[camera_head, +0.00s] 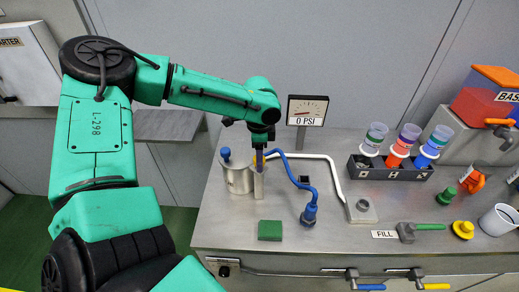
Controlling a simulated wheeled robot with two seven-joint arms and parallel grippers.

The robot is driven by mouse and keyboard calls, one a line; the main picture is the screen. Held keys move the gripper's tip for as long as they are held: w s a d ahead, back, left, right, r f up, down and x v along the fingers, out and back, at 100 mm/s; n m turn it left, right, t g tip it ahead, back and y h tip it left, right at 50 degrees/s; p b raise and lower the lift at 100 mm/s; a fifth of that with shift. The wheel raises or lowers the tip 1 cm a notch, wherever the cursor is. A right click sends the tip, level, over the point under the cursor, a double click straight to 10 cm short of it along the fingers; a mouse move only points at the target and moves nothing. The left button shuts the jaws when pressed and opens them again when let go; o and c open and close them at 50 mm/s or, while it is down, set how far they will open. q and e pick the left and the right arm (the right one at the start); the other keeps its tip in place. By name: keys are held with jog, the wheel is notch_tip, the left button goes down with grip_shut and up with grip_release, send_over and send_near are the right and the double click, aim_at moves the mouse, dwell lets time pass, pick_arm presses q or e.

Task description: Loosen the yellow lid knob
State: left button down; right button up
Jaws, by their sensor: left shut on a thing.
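A silver metal pot (238,180) stands at the left of the steel counter, with a blue knob (226,154) at its left rim. A small patch of the yellow lid knob (254,158) shows at the pot's right rim. My left gripper (258,163) points down there from above and is shut on the yellow knob, hiding most of it. My right gripper is not in view.
A blue hose (295,178) and a white pipe (335,170) run right of the pot, close to the gripper. A gauge sign (306,110) reads 0 PSI behind. A green block (270,230) lies in front. A rack (390,172) with coloured cups stands right.

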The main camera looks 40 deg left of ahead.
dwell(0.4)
pick_arm(q)
jog(key=shift+c, duration=1.9)
grip_release()
notch_tip(320, 180, up, 14)
jog(key=b, duration=0.1)
jog(key=shift+r, duration=0.25)
